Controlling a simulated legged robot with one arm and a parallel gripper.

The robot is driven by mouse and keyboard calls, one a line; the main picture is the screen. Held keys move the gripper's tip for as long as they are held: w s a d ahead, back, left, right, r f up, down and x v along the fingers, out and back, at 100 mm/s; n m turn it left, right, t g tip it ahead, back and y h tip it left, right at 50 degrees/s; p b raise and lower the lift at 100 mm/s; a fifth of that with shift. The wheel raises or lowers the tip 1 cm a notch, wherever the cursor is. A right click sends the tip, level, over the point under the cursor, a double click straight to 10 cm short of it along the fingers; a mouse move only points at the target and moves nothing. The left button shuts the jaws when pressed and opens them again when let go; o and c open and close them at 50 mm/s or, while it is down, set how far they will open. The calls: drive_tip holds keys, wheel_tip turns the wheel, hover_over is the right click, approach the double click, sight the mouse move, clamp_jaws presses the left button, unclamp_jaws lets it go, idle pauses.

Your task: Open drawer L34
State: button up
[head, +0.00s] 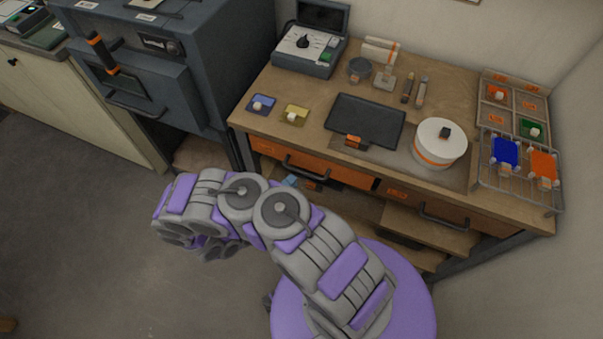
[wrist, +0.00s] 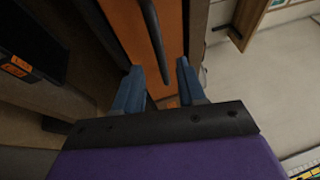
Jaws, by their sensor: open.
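Two orange drawer fronts sit under the bench top in the head view: a left one (head: 340,178) with a dark bar handle (head: 305,168), and a right one (head: 474,220) with its own dark handle (head: 443,215). Their labels are too small to read, so I cannot tell which is L34. My gripper (head: 290,181) is mostly hidden by my arm; its blue fingertips show just below the left handle. In the wrist view my gripper (wrist: 158,84) is open, facing an orange drawer front (wrist: 122,22). The dark handle (wrist: 153,42) lines up between the fingers; contact is unclear.
The bench top (head: 325,85) holds a black tray (head: 370,115), a white round container (head: 440,140), and a wire rack (head: 520,195) with coloured pieces. A dark blue-grey kiln-like cabinet (head: 180,60) stands left of the bench. Open floor (head: 80,230) lies at left.

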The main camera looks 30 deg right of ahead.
sight(302, 172)
drive_tip(key=b+x, duration=0.1)
drive_tip(key=x, duration=0.5)
drive_tip(key=shift+d, duration=0.1)
drive_tip(key=shift+c, duration=0.8)
drive_tip(key=shift+s, duration=0.1)
clamp_jaws()
drive_tip(key=shift+f, duration=0.1)
